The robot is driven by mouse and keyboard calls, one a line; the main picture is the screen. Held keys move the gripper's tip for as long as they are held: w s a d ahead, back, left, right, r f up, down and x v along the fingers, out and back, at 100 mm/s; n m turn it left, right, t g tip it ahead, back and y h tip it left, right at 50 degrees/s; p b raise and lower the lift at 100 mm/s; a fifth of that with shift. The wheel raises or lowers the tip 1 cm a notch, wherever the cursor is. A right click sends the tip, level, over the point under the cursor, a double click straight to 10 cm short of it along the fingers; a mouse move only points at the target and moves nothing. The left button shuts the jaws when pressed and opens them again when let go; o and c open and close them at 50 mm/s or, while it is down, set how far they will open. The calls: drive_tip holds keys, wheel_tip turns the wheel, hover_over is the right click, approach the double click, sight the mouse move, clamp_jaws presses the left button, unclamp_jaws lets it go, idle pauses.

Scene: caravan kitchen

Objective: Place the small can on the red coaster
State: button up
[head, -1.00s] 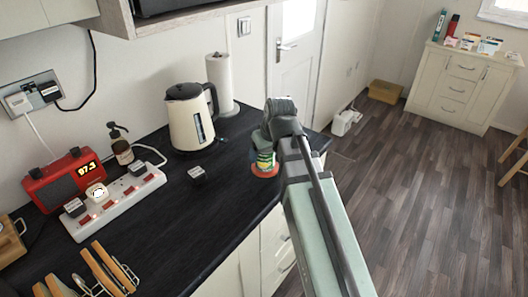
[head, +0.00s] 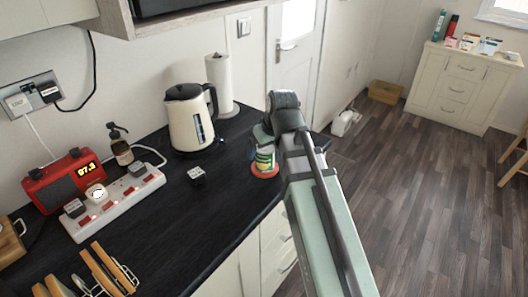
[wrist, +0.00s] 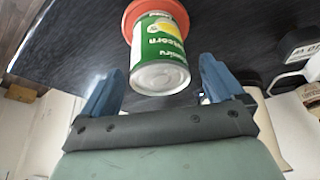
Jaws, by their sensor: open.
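The small can (head: 264,159), green and white with a yellow picture on its label, stands upright on the red coaster (head: 266,174) near the counter's right edge. In the wrist view the can (wrist: 159,52) shows its metal end, and the coaster (wrist: 132,14) shows behind it as an orange-red disc. My gripper (head: 263,139) is just above and beside the can in the head view. In the wrist view my gripper (wrist: 160,85) is open, with one blue finger on each side of the can's near end and visible gaps to both.
A cream kettle (head: 190,118) and a paper towel roll (head: 220,84) stand behind. A small dark plug-like block (head: 197,176) lies left of the coaster. A power strip (head: 115,201), red radio (head: 63,181) and soap bottle (head: 120,148) are further left. Bare counter lies in between.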

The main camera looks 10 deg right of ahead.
drive_tip(key=v, duration=0.9)
drive_tip(key=shift+w, duration=0.1)
